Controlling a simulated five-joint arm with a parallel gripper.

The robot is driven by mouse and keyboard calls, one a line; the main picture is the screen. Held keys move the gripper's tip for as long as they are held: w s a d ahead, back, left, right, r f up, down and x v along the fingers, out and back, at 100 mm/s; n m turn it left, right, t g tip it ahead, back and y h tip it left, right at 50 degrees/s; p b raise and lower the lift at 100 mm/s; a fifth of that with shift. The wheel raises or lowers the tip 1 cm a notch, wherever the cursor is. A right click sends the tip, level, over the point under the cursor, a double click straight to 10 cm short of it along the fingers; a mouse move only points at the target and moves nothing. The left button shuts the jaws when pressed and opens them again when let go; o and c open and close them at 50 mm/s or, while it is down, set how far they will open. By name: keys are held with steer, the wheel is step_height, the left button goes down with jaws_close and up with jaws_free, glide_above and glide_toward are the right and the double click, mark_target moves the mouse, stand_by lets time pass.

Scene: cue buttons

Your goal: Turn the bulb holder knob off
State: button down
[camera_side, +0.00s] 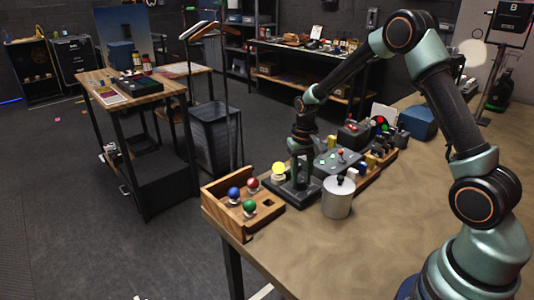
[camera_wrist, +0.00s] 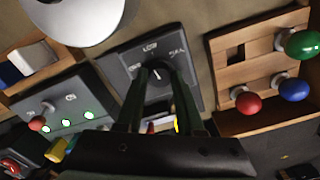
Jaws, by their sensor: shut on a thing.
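The bulb holder (camera_wrist: 118,72) is a dark plate with a dial, marked LOW at the top and another label to its right in the wrist view. Its dark knob (camera_wrist: 157,76) bears a small white mark; its exact setting is unclear. My gripper (camera_wrist: 157,68) is shut on the knob, a finger on each side. In the side view the gripper (camera_side: 298,181) points down onto the holder's dark base (camera_side: 283,193), hiding the knob. A bright yellow bulb (camera_side: 278,169) stands at the base's left end.
A wooden tray (camera_side: 262,217) with blue, red and green bulbs stands to the left. A grey lidded canister (camera_side: 337,198) is close on the right. A box with lit green buttons (camera_wrist: 66,122) sits nearby. The tabletop in front (camera_side: 365,240) is clear.

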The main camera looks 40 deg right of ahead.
mark_target(301, 181)
steer(key=n, duration=0.4)
steer(key=shift+n, duration=0.3)
steer(key=shift+r+n, duration=0.1)
steer(key=shift+n, duration=2.4)
steer(key=c, duration=0.5)
jaws_free()
step_height(301, 181, up, 12)
